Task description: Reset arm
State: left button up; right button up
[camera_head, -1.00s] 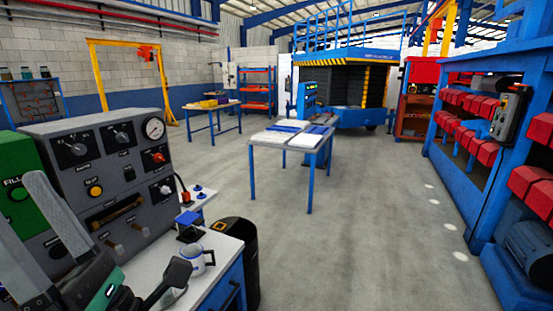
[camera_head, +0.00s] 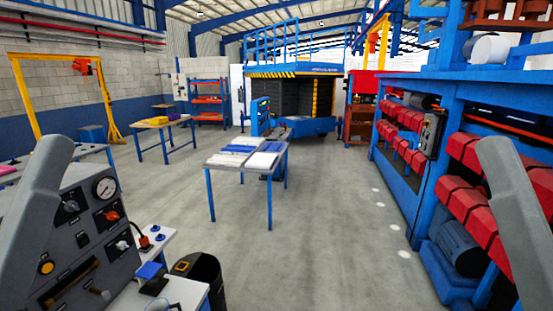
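My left arm shows as a grey link at the left edge of the head view, in front of the grey control panel (camera_head: 90,225). My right arm shows as a grey link at the right edge, in front of the red and blue rack. Both links rise from the bottom of the picture. Neither gripper is in view, so I cannot see fingers or anything held.
A white bench (camera_head: 185,292) with a blue item (camera_head: 152,271) stands by the panel, beside a black drum (camera_head: 200,282). A blue-legged table (camera_head: 225,170) with white and blue panels stands ahead. A blue rack (camera_head: 435,240) lines the right. The grey floor (camera_head: 310,240) between is clear.

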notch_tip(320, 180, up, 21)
jog(key=p, duration=1.6)
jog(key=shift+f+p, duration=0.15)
jog(key=shift+p, duration=0.25)
